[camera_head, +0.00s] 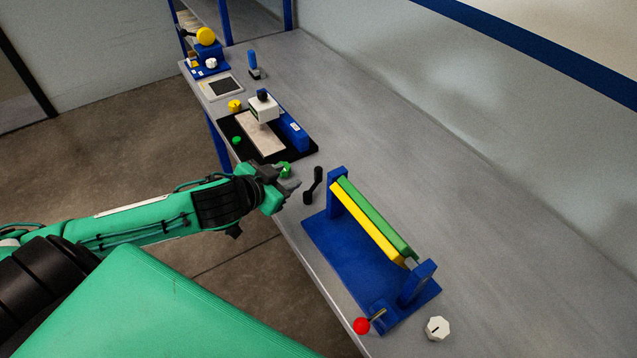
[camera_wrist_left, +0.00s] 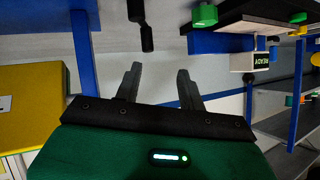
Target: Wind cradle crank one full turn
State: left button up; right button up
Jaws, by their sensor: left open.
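The cradle stands on the bench as a blue base (camera_head: 345,250) with two blue uprights holding a tilted green and yellow panel (camera_head: 370,222). The panel's yellow face (camera_wrist_left: 40,105) and a blue upright (camera_wrist_left: 83,55) are at the left there. My right gripper is not seen.
A red-knobbed lever (camera_head: 362,325) is at the cradle's near end, with a white dial (camera_head: 437,328) beside it. A black mat (camera_head: 245,137) with a white and blue device lies farther along the bench. The bench (camera_head: 450,220) right of the cradle is clear.

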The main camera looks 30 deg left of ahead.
aim_at(317, 171)
pick_arm(q)
jog(key=w+d+f, duration=0.1)
jog(key=w, duration=0.2)
jog(key=w+d+f+n, duration=0.1)
jog(key=w+f, duration=0.1)
jog(key=w, duration=0.1)
jog(key=w+d+f+n+t+h, duration=0.1)
jog(key=w+f, duration=0.1)
jog(key=w, duration=0.1)
jog(key=shift+w+d, duration=0.1)
jog(key=shift+w, duration=0.2)
jog(key=shift+w+f, duration=0.25)
jog(key=shift+w, duration=0.1)
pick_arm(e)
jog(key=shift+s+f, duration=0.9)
pick_arm(q)
grip_shut()
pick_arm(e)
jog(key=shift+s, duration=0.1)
